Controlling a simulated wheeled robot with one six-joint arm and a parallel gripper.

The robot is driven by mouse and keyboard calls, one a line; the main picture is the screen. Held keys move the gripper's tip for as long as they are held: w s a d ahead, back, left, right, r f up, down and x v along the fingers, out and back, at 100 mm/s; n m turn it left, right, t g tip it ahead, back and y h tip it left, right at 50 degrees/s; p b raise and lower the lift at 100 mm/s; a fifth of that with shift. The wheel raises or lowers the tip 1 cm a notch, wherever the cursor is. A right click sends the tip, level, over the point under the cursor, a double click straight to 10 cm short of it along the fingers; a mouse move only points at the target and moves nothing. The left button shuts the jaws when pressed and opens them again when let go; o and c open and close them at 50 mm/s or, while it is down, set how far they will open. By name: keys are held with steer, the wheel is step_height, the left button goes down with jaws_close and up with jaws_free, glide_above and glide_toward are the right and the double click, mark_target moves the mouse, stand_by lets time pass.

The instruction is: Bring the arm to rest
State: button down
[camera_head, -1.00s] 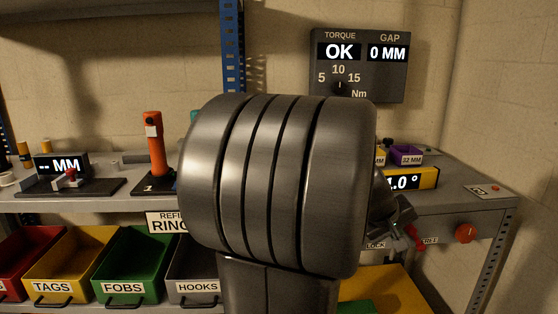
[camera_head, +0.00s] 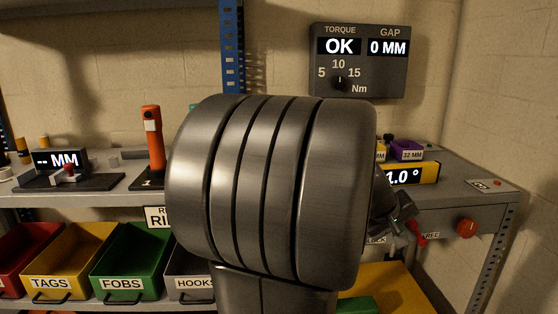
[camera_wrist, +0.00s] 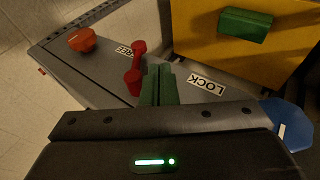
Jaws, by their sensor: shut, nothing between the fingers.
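My gripper (camera_wrist: 158,72) shows in the wrist view with its green fingers shut together and nothing between them. In the head view my gripper (camera_head: 405,216) shows partly, at the right of my large dark arm link, which hides the rest. A red lever (camera_wrist: 135,70) is just left of the fingers in the wrist view, between the FREE label (camera_wrist: 130,49) and the LOCK label (camera_wrist: 207,84). I cannot tell whether the fingers touch it. The lever also shows in the head view (camera_head: 419,236), below my gripper.
A red knob (camera_head: 466,228) is on the grey bench front at the right. A yellow surface with a green block (camera_wrist: 246,24) lies near the gripper. Bins, including the TAGS bin (camera_head: 68,258), stand below the bench at the left. A torque display (camera_head: 359,60) hangs on the wall.

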steer(key=shift+w+a+r+y+p, duration=0.15)
steer(key=shift+w+y+p, duration=0.7)
steer(key=shift+p, duration=2.55)
steer(key=y+p, duration=0.1)
steer(key=p, duration=0.1)
steer(key=shift+p, duration=0.3)
steer(key=y+p, duration=0.1)
steer(key=p, duration=0.3)
steer(key=y+p, duration=0.1)
steer(key=p, duration=0.3)
steer(key=shift+w+a+g, duration=0.1)
steer(key=shift+a+g, duration=0.15)
steer(key=shift+g, duration=0.05)
steer(key=p, duration=0.3)
steer(key=m+p, duration=0.1)
steer(key=p, duration=0.2)
steer(key=shift+s+a+r+y, duration=0.1)
steer(key=shift+s+a+y, duration=0.05)
steer(key=shift+s+y, duration=0.2)
steer(key=shift+a+r, duration=0.3)
steer(key=shift+r, duration=0.2)
steer(key=shift+a+r, duration=0.25)
steer(key=shift+r, duration=0.25)
